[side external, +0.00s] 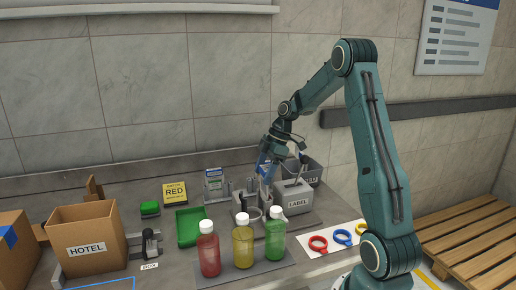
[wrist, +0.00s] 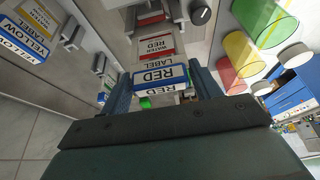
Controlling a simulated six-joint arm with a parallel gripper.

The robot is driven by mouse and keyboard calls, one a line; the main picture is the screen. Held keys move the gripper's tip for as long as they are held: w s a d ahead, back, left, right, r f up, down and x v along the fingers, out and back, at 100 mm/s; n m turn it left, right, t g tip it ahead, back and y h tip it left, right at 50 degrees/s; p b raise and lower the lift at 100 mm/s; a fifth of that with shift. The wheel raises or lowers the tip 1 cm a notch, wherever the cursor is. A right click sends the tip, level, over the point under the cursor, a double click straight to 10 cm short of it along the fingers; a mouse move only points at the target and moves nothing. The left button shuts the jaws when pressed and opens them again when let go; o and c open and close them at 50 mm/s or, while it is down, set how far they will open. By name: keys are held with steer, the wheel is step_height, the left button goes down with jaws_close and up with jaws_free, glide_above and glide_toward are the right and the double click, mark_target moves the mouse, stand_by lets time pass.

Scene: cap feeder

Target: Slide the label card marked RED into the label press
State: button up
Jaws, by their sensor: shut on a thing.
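My gripper (wrist: 161,88) is shut on the RED label card (wrist: 160,76), a white card with blue borders whose lettering reads upside down in the wrist view. In the side view my gripper (side external: 266,176) is low over the grey fixtures, just left of the label press (side external: 296,200), a grey block marked LABEL. A blue patch of the card (side external: 264,164) shows between the fingers there. I cannot tell whether the card touches the fixture below it. The press's opening is hidden in the side view, and I cannot make out the press in the wrist view.
Red (side external: 209,254), yellow (side external: 243,246) and green (side external: 275,240) capped bottles stand in front. A WATER RED card (wrist: 156,43) and a YELLOW label card (wrist: 28,48) are near my gripper. A green tray (side external: 190,238), HOTEL box (side external: 88,262) and yellow batch sign (side external: 175,193) lie left.

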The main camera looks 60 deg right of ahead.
steer(key=shift+f, duration=1.45)
steer(key=shift+f, duration=0.25)
steer(key=shift+f, duration=0.55)
steer(key=o, duration=1)
steer(key=c, duration=0.3)
steer(key=shift+r, duration=0.15)
